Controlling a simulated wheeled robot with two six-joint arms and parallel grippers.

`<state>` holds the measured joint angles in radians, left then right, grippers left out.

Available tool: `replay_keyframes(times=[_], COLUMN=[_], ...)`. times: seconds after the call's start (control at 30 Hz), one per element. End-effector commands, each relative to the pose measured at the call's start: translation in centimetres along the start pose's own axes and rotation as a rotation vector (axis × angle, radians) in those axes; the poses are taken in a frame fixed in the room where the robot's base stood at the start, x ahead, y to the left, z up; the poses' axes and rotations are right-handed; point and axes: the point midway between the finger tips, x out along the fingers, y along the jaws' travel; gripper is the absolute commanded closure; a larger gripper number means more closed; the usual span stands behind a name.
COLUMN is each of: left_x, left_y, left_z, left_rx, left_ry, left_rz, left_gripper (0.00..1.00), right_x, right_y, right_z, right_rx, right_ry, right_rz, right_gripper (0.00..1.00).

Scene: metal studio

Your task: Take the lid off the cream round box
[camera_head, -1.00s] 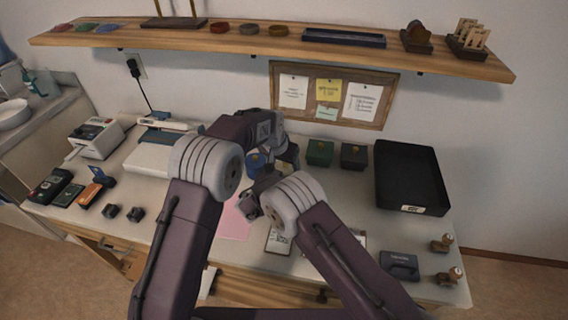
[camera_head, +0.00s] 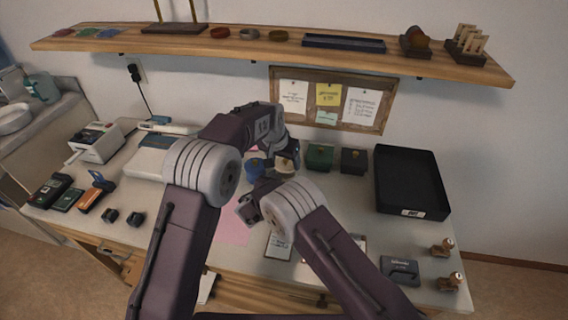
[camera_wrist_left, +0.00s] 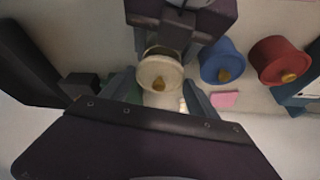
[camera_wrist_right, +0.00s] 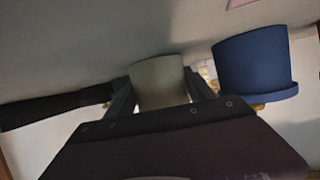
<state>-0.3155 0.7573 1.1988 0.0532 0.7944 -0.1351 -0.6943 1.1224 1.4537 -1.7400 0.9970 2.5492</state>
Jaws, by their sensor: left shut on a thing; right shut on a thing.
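The cream round box (camera_wrist_right: 157,82) shows in the right wrist view between the fingers of my right gripper (camera_wrist_right: 160,100), which is shut on its body. In the left wrist view its cream lid (camera_wrist_left: 160,72) with a gold knob is between the fingers of my left gripper (camera_wrist_left: 162,95), which is shut on it. A dark curved gap shows behind the lid at the box's rim, so the lid looks apart from the body there. In the head view a little cream shows beside the left wrist (camera_head: 285,164); both sets of fingertips are mostly hidden by my arms.
A blue round box (camera_wrist_left: 222,62) and a red round box (camera_wrist_left: 280,62) stand close by. Green (camera_head: 320,156) and dark (camera_head: 354,160) boxes stand at the back, left of a black tray (camera_head: 411,180). A shelf (camera_head: 270,45) runs above the desk.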

Motion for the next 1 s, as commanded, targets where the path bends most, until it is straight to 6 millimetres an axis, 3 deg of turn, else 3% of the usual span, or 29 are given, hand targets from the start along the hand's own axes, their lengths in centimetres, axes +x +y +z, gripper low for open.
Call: replay_keyframes(times=[0.17,0.4,0.43,0.5,0.83,1.0], left_x=[-2.3,-2.6,-2.6,-2.6,-2.6,-2.5], left_y=[0.0,0.0,0.0,0.0,0.0,0.0], left_z=[-1.0,-1.1,-1.1,-1.1,-1.1,-1.0], left_rx=[0.000,0.000,0.000,0.000,0.000,0.000], left_ry=[0.002,0.000,0.000,0.000,0.000,0.000], left_rz=[0.000,0.000,0.000,0.000,0.000,0.000], left_gripper=[0.80,0.80,0.80,0.80,0.80,0.80], right_x=[0.0,0.0,0.0,0.0,-0.2,-3.0], right_y=[0.0,0.0,0.0,0.0,0.0,-0.1], right_z=[0.0,0.0,0.0,0.0,0.0,0.0], right_rx=[0.000,0.000,0.000,0.000,0.000,-0.002], right_ry=[-0.001,0.000,0.000,0.000,0.000,0.000], right_rz=[0.000,0.000,0.000,0.000,-0.001,-0.004], right_gripper=[1.00,1.00,0.32,0.13,0.12,0.12])
